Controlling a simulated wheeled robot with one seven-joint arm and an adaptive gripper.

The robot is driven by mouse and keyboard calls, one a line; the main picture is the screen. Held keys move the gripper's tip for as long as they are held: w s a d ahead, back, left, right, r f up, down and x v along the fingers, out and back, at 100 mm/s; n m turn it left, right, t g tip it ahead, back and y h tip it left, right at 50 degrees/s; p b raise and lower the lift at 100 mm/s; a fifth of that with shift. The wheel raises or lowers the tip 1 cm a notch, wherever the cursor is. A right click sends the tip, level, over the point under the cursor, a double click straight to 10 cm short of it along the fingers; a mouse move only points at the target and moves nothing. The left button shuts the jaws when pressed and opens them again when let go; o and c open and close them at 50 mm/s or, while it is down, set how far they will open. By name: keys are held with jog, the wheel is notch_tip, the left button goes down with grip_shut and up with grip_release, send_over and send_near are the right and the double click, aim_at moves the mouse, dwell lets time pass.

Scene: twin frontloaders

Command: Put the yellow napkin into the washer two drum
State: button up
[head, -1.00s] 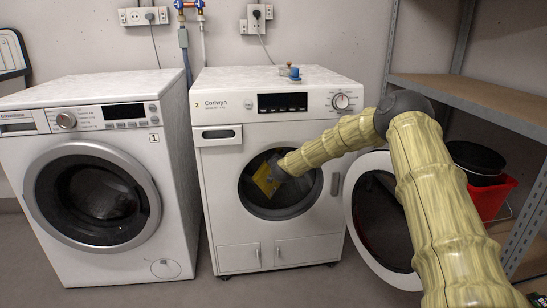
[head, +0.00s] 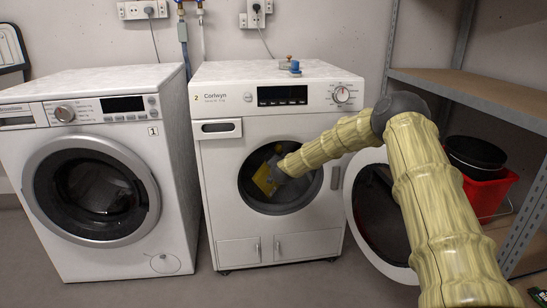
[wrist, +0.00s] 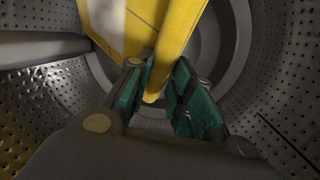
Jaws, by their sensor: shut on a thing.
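The yellow napkin (head: 265,180) is in the drum opening of washer two (head: 222,165), the right-hand machine marked 2. In the wrist view the napkin (wrist: 180,35) hangs between my gripper's teal fingers, with a pale part at its left. My gripper (wrist: 160,92) is inside the perforated drum (wrist: 270,60), shut on the napkin. In the head view my arm enters the opening and hides part of the drum. The round door (head: 385,215) of washer two stands open to the right.
Washer one (head: 40,225) stands at the left with its round door shut. Small items, one of them blue (head: 295,67), sit on top of washer two. A shelf (head: 480,90) and a red bucket (head: 485,195) with a black pan (head: 474,153) are at the right.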

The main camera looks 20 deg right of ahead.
jog(key=shift+f+b, duration=0.3)
jog(key=shift+f, duration=0.45)
jog(key=o, duration=0.9)
jog(key=v, duration=1.2)
jog(key=shift+r, duration=0.15)
